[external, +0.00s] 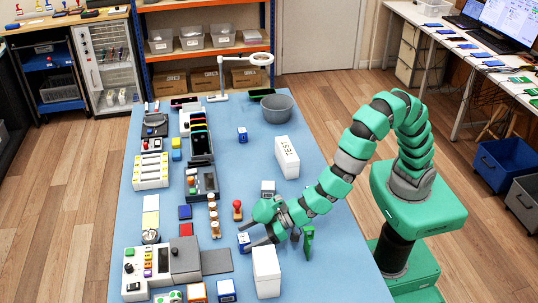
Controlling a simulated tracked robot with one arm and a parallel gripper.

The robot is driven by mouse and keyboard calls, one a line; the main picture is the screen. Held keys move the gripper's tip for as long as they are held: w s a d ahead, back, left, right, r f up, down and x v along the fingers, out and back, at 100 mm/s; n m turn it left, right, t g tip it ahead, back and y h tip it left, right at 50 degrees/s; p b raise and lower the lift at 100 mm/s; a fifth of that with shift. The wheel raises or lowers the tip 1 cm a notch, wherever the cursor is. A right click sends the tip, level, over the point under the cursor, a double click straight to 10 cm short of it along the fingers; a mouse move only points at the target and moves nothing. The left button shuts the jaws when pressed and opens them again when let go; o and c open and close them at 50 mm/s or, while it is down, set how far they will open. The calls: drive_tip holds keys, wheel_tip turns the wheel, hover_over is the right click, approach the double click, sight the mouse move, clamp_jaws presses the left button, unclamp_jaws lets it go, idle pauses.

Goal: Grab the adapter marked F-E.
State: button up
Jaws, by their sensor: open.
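Several small cube-like adapters stand on the blue table. A blue and white one (243,242) is at the tips of my gripper (245,237); whether it sits fully between the fingers is hard to tell. Others are a blue and white one (227,291) and an orange and white one (197,293) at the near edge, a grey and white one (268,187) behind my gripper, and a blue one (242,135) farther back. The markings are too small to read, so I cannot tell which is F-E. My gripper is open, low over the table, with its fingers pointing left.
A white box (266,272) stands close in front of my gripper. A green upright piece (308,243) is beside my wrist. A red-topped peg (237,210) and wooden pegs (214,217) stand to the left. A TEST box (287,158) lies farther back.

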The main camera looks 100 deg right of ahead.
drive_tip(key=shift+w+f, duration=0.3)
drive_tip(key=shift+w, duration=0.25)
drive_tip(key=c, duration=1.1)
drive_tip(key=shift+o, duration=0.2)
drive_tip(key=shift+r, duration=0.1)
drive_tip(key=shift+r, duration=0.1)
